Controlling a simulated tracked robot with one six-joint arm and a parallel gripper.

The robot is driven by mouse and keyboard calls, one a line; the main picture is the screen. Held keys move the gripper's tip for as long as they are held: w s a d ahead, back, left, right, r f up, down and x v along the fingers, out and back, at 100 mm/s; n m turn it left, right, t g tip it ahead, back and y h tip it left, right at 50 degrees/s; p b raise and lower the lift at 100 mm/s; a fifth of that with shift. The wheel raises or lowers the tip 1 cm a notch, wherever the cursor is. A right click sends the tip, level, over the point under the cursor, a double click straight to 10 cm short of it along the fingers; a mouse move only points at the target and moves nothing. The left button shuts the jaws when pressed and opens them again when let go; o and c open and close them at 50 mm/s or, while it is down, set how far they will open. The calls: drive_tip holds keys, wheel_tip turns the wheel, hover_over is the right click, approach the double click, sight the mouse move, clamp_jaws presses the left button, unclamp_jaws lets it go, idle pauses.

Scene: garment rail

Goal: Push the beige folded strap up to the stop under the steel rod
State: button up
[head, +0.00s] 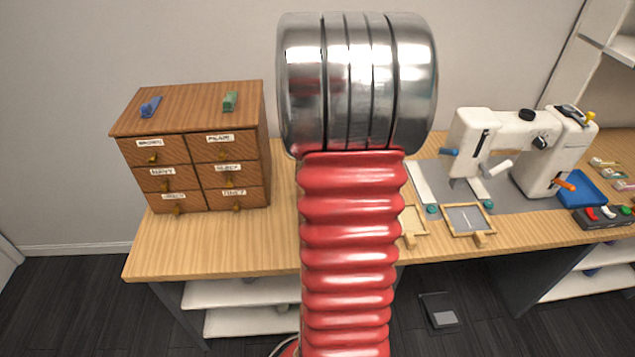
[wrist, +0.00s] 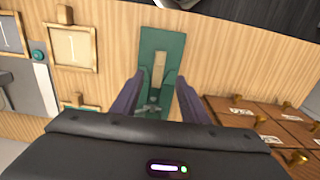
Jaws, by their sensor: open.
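In the wrist view the beige folded strap (wrist: 159,68) lies lengthwise on a green plate (wrist: 146,44). A small grey metal part (wrist: 153,104), perhaps the steel rod with its stop, shows at the strap's lower end; I cannot tell its exact shape or whether the strap touches it. My gripper (wrist: 159,79) is open, its two dark fingers to the left and right of the strap over the plate. I cannot tell how high they are. In the head view my arm hides the strap, plate and gripper.
A wooden drawer cabinet (head: 193,147) stands left on the table (head: 230,252); a blue and a green item lie on it. Framed wooden trays (head: 468,218) and a white sewing machine (head: 525,150) stand right. Bare tabletop lies before the cabinet.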

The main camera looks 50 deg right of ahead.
drive_tip(key=shift+f, duration=0.1)
wheel_tip(320, 180, down, 14)
drive_tip(key=shift+r, duration=0.2)
idle(0.6)
clamp_jaws()
idle(0.4)
